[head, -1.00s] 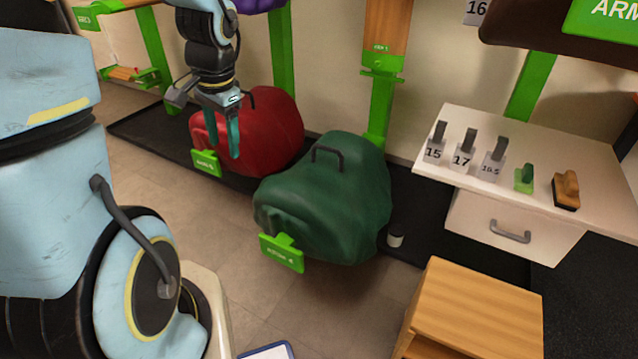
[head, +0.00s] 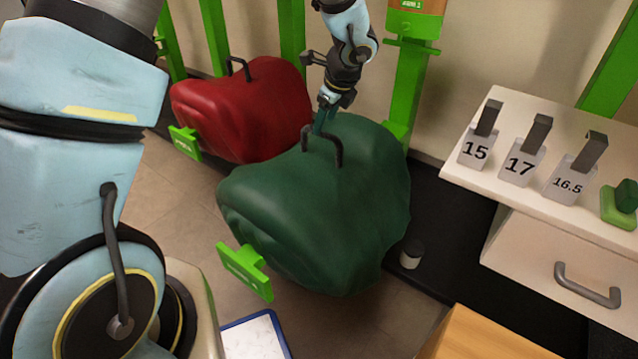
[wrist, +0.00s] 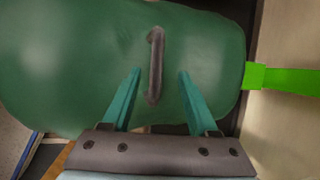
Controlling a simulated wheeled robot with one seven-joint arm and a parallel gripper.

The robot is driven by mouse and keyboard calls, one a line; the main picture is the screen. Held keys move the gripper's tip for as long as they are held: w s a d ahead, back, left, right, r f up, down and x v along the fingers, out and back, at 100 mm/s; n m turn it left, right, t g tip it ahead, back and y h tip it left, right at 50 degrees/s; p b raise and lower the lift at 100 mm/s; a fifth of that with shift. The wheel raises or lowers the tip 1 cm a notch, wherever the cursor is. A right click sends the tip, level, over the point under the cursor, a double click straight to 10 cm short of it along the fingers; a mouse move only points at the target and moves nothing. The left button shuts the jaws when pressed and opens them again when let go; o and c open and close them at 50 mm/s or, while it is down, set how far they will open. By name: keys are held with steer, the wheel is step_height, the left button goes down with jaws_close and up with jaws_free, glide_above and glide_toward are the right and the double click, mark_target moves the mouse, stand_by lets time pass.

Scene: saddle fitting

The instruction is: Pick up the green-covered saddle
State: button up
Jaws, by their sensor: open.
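The green-covered saddle (head: 310,215) is a rounded dark green shape in the middle of the head view, with a dark carry handle (head: 322,143) on its top. My gripper (head: 325,120) shows just behind and above that handle in the head view. In the wrist view the green cover (wrist: 70,65) fills most of the picture, and the handle (wrist: 155,65) runs lengthwise between my two teal fingers. My gripper (wrist: 155,78) is open with a gap on both sides of the handle. I cannot tell how far the fingertips are above the cover.
A red-covered saddle (head: 245,110) stands to the left, close to the green one. At right is a white cabinet (head: 515,240) with numbered blocks. A wooden box (head: 490,335) stands in front, and a small cup (head: 411,254) is on the floor mat. A green post (head: 405,90) rises behind.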

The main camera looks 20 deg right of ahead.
steer(key=b, duration=0.2)
glide_above(318, 163)
step_height(318, 163, down, 8)
steer(key=shift+w, duration=0.15)
jaws_close()
stand_by(0.5)
stand_by(0.7)
steer(key=shift+d+r, duration=0.1)
steer(key=shift+r, duration=0.1)
